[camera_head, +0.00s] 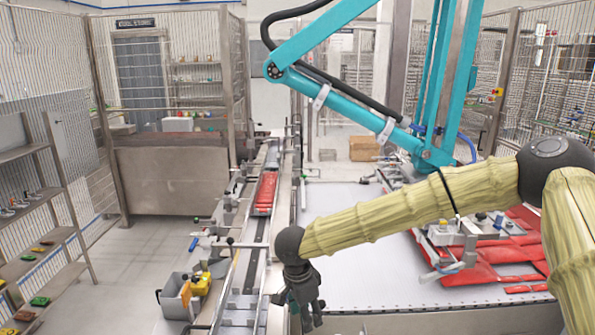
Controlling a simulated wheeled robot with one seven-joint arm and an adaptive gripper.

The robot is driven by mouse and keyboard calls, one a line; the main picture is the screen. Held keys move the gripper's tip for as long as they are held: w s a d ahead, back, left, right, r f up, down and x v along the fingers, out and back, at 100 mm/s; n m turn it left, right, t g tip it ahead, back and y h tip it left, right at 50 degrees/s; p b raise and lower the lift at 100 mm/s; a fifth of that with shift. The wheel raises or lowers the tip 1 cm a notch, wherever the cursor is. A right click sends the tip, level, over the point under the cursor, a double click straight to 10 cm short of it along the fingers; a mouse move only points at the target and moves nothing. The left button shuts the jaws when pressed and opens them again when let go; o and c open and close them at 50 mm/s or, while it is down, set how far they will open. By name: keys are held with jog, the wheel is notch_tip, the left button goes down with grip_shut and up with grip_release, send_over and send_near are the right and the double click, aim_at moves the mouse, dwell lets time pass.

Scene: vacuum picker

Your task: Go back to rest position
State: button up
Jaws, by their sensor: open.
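My gripper (300,299) hangs at the end of my yellow-sleeved arm in the lower middle of the head view. It points down beside the right edge of the conveyor (250,255). Its fingers are dark and spread, with nothing seen between them. My arm reaches in from the right side and crosses in front of the white table.
Red packs (265,191) lie on the conveyor. More red packs (487,265) lie on the white table (365,270) under a teal picker arm (340,88). A grey bin (175,297) stands left of the conveyor. Shelves (35,255) line the left; floor between is clear.

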jog(key=s+d+f+n+t, duration=0.1)
jog(key=s+d+f+n, duration=0.2)
jog(key=f, duration=0.5)
jog(key=s+d+f+n+t+h, duration=0.1)
jog(key=s+d+f, duration=0.35)
jog(key=f, duration=0.25)
jog(key=s+d+f+n+t, duration=0.1)
jog(key=s+d+f+n, duration=0.1)
jog(key=s+f, duration=0.45)
jog(key=s+d+f+n+g+y, duration=0.1)
jog(key=s+d+f+n, duration=0.2)
jog(key=s, duration=0.6)
jog(key=s+d+f+n+g+y, duration=0.1)
jog(key=s+d+f+g, duration=0.15)
jog(key=s+d, duration=0.4)
jog(key=s+d+f+n+g+y, duration=0.15)
jog(key=s+f, duration=0.25)
jog(key=s, duration=0.6)
notch_tip(320, 180, down, 14)
jog(key=t+h+b, duration=0.1)
jog(key=b, duration=1.4)
jog(key=shift+f, duration=0.15)
